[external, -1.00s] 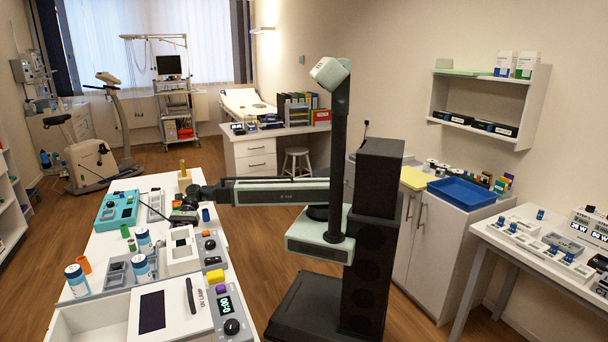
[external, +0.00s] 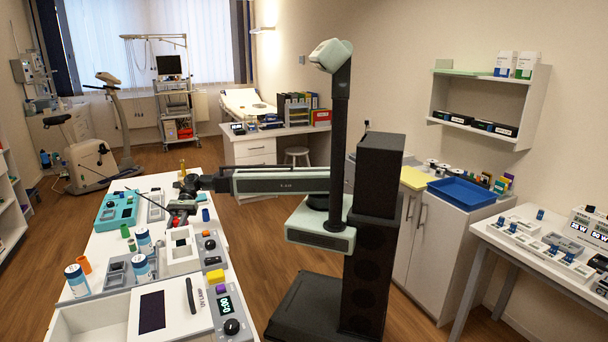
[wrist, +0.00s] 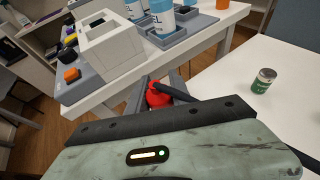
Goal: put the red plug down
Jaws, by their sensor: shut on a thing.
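The red plug (wrist: 157,95) is between the fingers of my gripper (wrist: 165,92) in the wrist view. My gripper is shut on it, and dark finger parts cover some of it. In the external view my gripper (external: 178,219) is over the white bench (external: 112,260), and a bit of red shows there. Whether the plug touches the bench top cannot be told.
A white box with a square opening (wrist: 108,45) and bottles on a grey tray (wrist: 190,27) are close by. A small green jar (wrist: 262,80) stands to the right. A teal device (external: 117,210) is left of my gripper in the external view.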

